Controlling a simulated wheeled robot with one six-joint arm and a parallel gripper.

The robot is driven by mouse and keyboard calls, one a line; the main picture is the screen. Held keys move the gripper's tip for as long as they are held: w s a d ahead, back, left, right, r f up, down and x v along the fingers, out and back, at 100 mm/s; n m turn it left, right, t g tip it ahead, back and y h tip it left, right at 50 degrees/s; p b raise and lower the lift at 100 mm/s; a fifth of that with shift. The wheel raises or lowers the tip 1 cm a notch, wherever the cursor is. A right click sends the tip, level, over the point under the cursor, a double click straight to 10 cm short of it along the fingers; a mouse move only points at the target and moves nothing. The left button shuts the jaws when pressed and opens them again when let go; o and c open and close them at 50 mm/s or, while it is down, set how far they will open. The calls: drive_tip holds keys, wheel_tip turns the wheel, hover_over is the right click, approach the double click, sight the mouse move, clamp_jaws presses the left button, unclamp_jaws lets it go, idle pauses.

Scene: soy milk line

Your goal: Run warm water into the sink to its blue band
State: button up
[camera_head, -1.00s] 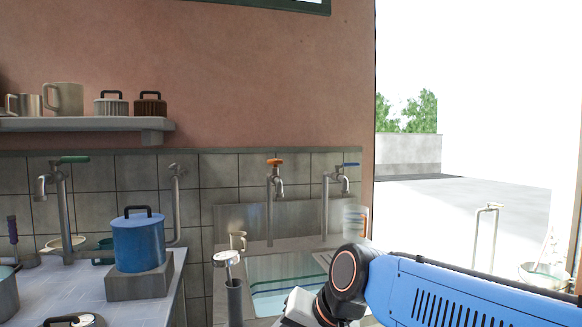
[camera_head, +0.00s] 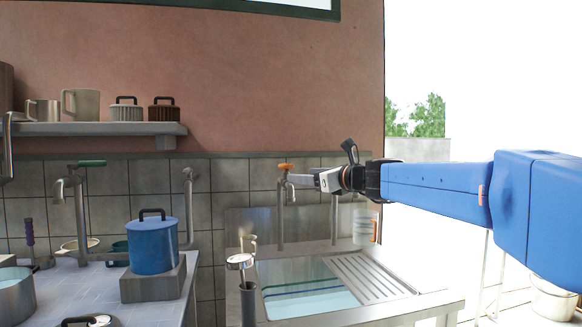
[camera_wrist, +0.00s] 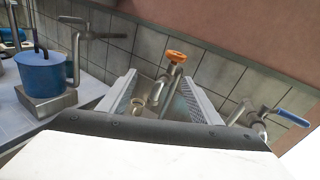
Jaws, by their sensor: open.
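The sink (camera_head: 262,272) stands below two wall-side taps. A blue band (camera_head: 300,291) runs around its inner wall, and pale blue-green shows below it. The orange-handled tap (camera_head: 284,167) stands at the back; it also shows in the wrist view (camera_wrist: 177,56). The blue-handled tap (camera_wrist: 293,118) is to its right; in the head view its top is hidden behind my gripper. My gripper (camera_head: 303,180) is raised, just right of the orange-handled tap. In the wrist view its open fingers (camera_wrist: 158,95) point towards that tap's spout and post, with nothing held.
A counter on the left holds a blue lidded pot (camera_head: 153,246) on a grey block and a green-handled tap (camera_head: 92,163). A small cup (camera_head: 249,243) stands on the sink's back rim. A ribbed drainboard (camera_head: 370,280) is at the sink's right. A shelf (camera_head: 90,129) holds mugs.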

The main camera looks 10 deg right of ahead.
sight(286, 168)
drive_tip(key=w+a+r+m, duration=0.1)
drive_tip(key=w+a, duration=0.1)
drive_tip(key=w, duration=0.7)
drive_tip(key=w+a+r+m, duration=0.1)
drive_tip(key=w+a, duration=0.1)
drive_tip(key=w, duration=0.6)
drive_tip(key=shift+w+t, duration=0.4)
drive_tip(key=shift+a, duration=0.1)
drive_tip(key=c, duration=1)
